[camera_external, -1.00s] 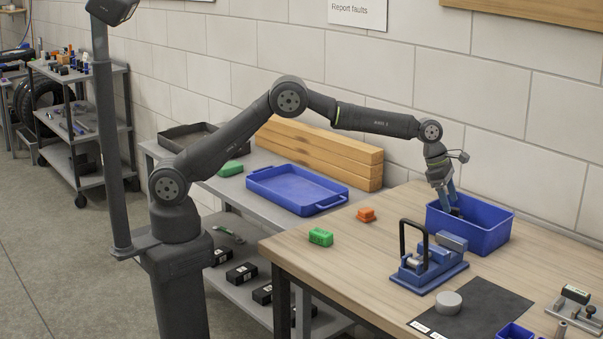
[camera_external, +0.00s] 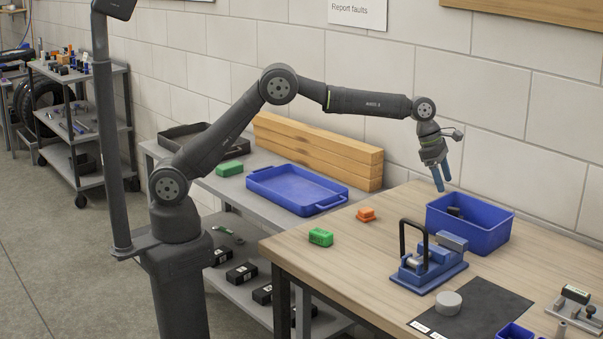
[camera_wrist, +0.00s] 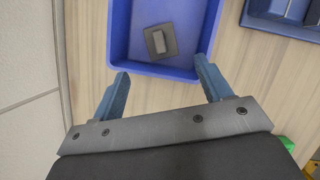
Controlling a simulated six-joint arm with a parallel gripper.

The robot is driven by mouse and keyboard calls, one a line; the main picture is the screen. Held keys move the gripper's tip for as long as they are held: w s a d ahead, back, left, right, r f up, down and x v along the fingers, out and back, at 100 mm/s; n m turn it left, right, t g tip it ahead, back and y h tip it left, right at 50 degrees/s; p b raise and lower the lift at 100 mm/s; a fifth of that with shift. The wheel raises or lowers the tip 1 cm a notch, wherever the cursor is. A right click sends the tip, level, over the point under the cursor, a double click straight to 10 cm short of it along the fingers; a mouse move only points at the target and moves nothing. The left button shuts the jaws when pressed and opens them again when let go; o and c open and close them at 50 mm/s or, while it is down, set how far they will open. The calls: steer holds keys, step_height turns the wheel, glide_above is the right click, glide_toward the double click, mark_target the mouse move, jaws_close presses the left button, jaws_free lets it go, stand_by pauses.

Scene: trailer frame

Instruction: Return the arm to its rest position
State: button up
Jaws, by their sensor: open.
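My gripper (camera_external: 442,179) is open and empty, in the air above the left rim of the blue bin (camera_external: 487,238) on the wooden table. In the wrist view its two blue fingers (camera_wrist: 163,88) stand apart with nothing between them. The blue bin (camera_wrist: 118,45) lies beyond the fingertips there. A dark block with a lighter grey top (camera_wrist: 160,41) lies on the bin's floor. It shows as a dark shape (camera_external: 455,211) inside the bin in the external view.
A blue fixture with a black handle (camera_external: 428,262) stands in front of the bin. An orange block (camera_external: 366,214) and a green block (camera_external: 321,237) sit on the table's left. A blue tray (camera_external: 292,188) and stacked timber (camera_external: 320,150) lie on the grey bench. The wall runs close behind.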

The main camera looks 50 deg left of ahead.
mark_target(457, 209)
steer(key=x, duration=1.1)
steer(key=shift+d+f, duration=0.1)
steer(key=shift+f, duration=0.05)
step_height(457, 209, up, 3)
steer(key=shift+f, duration=0.2)
steer(key=shift+r, duration=0.9)
steer(key=shift+f, duration=0.15)
